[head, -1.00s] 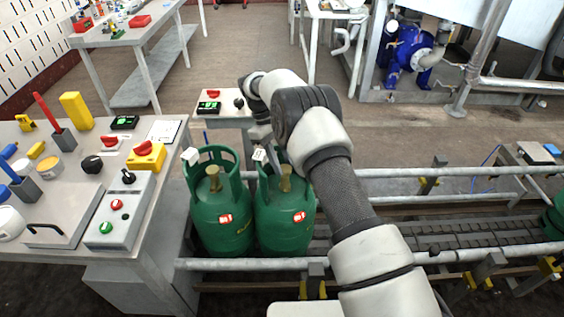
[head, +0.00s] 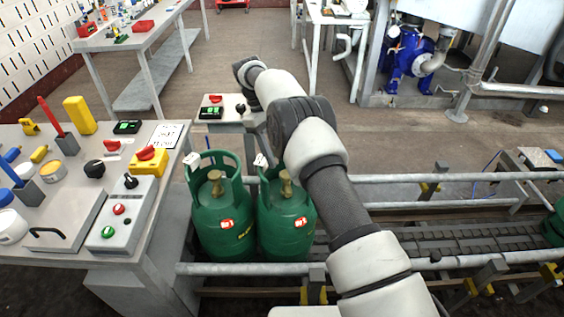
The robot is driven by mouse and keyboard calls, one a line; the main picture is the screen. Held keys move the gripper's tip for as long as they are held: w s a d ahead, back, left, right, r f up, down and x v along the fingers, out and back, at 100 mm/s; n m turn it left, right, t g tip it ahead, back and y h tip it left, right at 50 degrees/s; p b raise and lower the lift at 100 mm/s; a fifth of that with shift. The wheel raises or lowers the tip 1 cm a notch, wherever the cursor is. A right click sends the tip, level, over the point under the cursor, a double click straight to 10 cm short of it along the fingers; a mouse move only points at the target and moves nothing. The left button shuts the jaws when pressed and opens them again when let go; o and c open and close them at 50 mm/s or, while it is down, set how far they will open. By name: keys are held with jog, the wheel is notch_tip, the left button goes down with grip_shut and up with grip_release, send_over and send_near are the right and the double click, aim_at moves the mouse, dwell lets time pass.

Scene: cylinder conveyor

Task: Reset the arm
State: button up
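My arm reaches up from the bottom right of the head view and bends at a dark elbow joint. Its far end, with a dark piece at the tip where my gripper (head: 245,69) is, sits beyond a small side table (head: 232,123). The fingers cannot be made out. Two green gas cylinders stand upright side by side on the conveyor, the left one (head: 225,215) and the right one (head: 286,215). My arm is apart from the left cylinder and passes close to the right one in the picture.
The conveyor (head: 450,238) with metal rails runs to the right, where another green cylinder (head: 556,225) is partly cut off. A workbench (head: 70,205) with a button panel (head: 122,215) and tools stands left. Open floor (head: 230,50) lies beyond the side table.

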jog(key=shift+v, duration=0.85)
